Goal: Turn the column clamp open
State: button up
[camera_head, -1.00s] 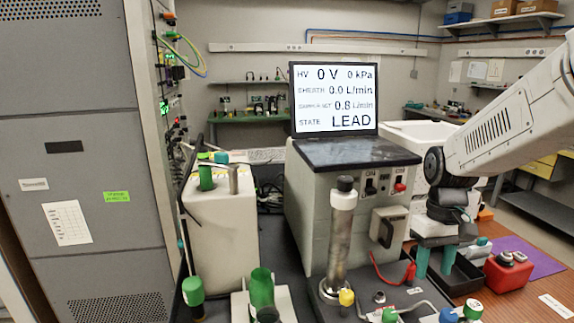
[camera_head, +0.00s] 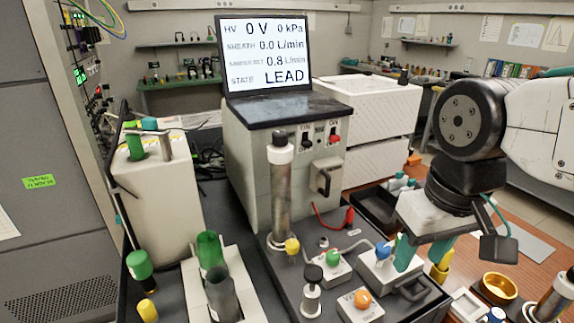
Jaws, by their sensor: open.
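The upright metal column (camera_head: 281,195) with a black cap stands in front of the grey instrument box. A yellow knob (camera_head: 292,246) sits at its foot, beside a thin bent tube. I cannot tell for certain which part is the clamp. My gripper (camera_head: 422,258) is at the right with its teal fingers pointing down and apart. It is open and appears empty. It is right of the column and apart from it, near the white block with a blue knob (camera_head: 383,250). The left finger overlaps that block in view; contact cannot be told.
The instrument box (camera_head: 300,165) carries a screen (camera_head: 266,55) reading LEAD. White blocks with a green knob (camera_head: 333,258) and an orange knob (camera_head: 362,299) and a black-topped metal post (camera_head: 312,290) crowd the front. A green tube (camera_head: 210,250) stands left.

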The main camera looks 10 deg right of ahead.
aim_at(292, 245)
jog(key=u, duration=0.55)
jog(key=k, duration=1.3)
jog(key=z, duration=0.15)
jog(key=i, duration=0.8)
jog(key=z, duration=0.05)
